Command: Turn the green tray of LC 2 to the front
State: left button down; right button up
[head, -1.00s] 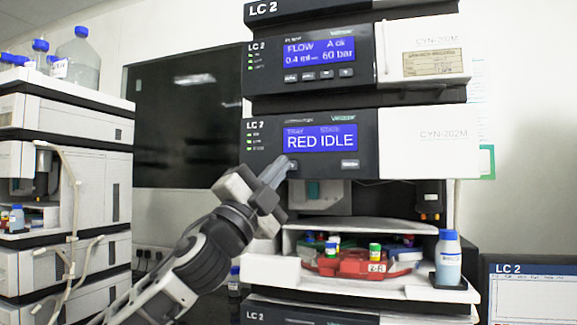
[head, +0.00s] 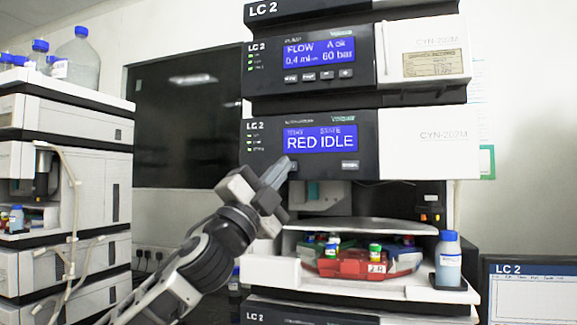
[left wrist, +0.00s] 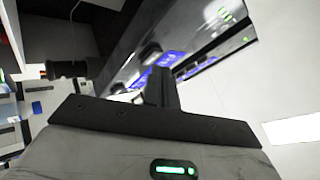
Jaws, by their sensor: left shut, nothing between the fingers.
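The LC 2 stack stands at the centre right of the head view. Its sampler display (head: 321,140) reads "RED IDLE". Below it, in the open bay, a red tray (head: 345,266) with several capped vials faces the front. Contact cannot be told. In the left wrist view the shut fingers (left wrist: 160,85) point at the panel. My right gripper is not in view.
Another instrument stack (head: 60,190) is at the left. A monitor marked LC 2 (head: 530,290) is at the lower right.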

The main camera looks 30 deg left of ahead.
pick_arm(q)
jog(key=shift+w+a+y, duration=0.1)
jog(key=shift+w+y, duration=0.2)
jog(key=shift+w, duration=0.1)
dwell(0.7)
dwell(0.3)
jog(key=shift+s+d, duration=0.2)
jog(key=shift+s, duration=0.6)
jog(key=shift+s+d+b, duration=0.15)
jog(key=shift+s+d, duration=0.05)
jog(key=shift+s, duration=0.6)
jog(key=shift+s+d+b, duration=0.15)
jog(key=shift+s, duration=0.7)
jog(key=shift+s+d+b, duration=0.15)
jog(key=shift+s+d, duration=0.05)
jog(key=shift+s, duration=0.6)
dwell(3.4)
